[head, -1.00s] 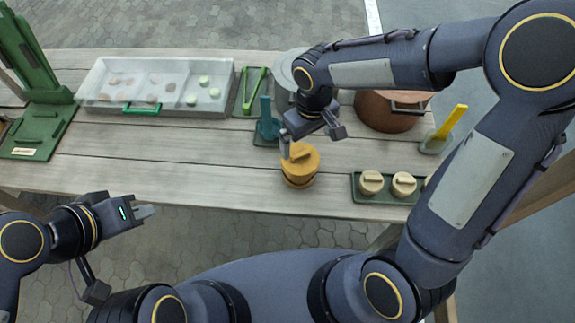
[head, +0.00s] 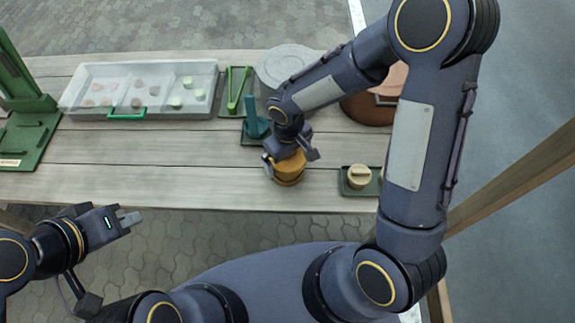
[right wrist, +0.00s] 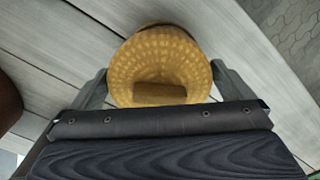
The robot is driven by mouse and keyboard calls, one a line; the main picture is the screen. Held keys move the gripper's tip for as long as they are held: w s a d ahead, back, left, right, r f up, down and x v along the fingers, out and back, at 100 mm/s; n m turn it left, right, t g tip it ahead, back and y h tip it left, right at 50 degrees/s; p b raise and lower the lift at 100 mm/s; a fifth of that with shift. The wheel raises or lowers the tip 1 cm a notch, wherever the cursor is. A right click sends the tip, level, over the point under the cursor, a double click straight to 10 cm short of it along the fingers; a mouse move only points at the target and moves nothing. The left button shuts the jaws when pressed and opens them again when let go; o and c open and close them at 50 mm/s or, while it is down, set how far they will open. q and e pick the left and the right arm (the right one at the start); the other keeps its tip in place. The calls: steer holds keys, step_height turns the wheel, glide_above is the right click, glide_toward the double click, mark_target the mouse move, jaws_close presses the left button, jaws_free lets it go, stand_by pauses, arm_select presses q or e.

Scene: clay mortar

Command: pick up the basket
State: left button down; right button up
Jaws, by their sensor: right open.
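The basket (head: 288,176) is a small round yellow-brown woven thing near the front edge of the table. It also shows in the right wrist view (right wrist: 160,58), seen from above, with a block-like handle (right wrist: 159,94) on top. My right gripper (head: 284,160) is over it, partly hiding it in the head view. In the right wrist view the right gripper (right wrist: 160,82) is open, with one finger on each side of the basket; contact cannot be told. My left gripper (head: 130,219) is off the table's front edge at the left, away from the basket; its jaw gap is unclear.
On the wooden table (head: 150,177) stand a clear-walled tray (head: 140,70) with small discs, green tongs (head: 237,88), a teal holder (head: 254,120), a brown pot (head: 365,108) and a lidded jar (head: 358,176). A green stand (head: 35,130) is at the left.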

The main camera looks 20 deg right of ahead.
steer(key=c, duration=1.1)
steer(key=shift+c, duration=1)
steer(key=shift+r, duration=0.15)
